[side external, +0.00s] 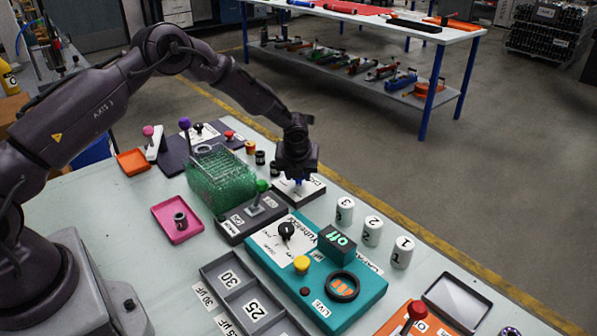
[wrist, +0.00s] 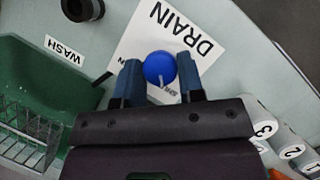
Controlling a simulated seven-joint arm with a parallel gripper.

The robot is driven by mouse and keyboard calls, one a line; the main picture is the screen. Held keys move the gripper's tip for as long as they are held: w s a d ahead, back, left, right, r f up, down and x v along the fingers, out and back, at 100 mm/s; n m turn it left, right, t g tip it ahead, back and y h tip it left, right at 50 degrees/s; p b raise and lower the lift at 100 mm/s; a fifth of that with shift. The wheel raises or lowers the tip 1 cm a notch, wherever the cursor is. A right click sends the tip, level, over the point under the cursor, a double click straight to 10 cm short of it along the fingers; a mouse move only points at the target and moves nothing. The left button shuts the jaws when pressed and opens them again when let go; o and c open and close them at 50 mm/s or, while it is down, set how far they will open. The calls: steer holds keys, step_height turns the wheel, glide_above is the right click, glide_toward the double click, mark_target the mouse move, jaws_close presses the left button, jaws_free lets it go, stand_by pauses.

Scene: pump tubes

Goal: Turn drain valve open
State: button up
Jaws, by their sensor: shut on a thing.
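The drain valve has a round blue knob (wrist: 158,66) on a white card (wrist: 150,33) marked DRAIN in the wrist view. My gripper (wrist: 161,78) has one finger on each side of the knob and is shut on it. A pale line on the knob points down toward small lettering that looks like SHUT. Other lettering at the card's left is mostly hidden by a finger. In the side view my gripper (side external: 297,182) points down over the card (side external: 313,187), and it mostly hides the knob.
A grey box with a green-topped lever (side external: 262,186) and a teal control panel (side external: 362,297) are in front. White numbered cylinders (side external: 372,231) stand to the right.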

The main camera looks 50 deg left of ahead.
steer(key=m+h, duration=0.1)
steer(key=m, duration=0.3)
steer(key=shift+a+t, duration=0.15)
steer(key=shift+t, duration=0.25)
steer(key=m+h, duration=0.1)
steer(key=m, duration=0.1)
steer(key=m+h, duration=0.1)
steer(key=m, duration=0.1)
steer(key=shift+s+a+t, duration=0.1)
steer(key=shift+t, duration=0.2)
steer(key=m+h, duration=0.1)
steer(key=m, duration=0.4)
steer(key=shift+a+h, duration=0.1)
steer(key=shift+h, duration=0.3)
steer(key=m+g+h, duration=0.1)
steer(key=m, duration=0.3)
steer(key=shift+a+m, duration=0.1)
steer(key=shift+m, duration=0.2)
steer(key=shift+g, duration=0.3)
steer(key=o, duration=0.9)
steer(key=shift+r+h, duration=0.1)
steer(key=shift+h, duration=0.2)
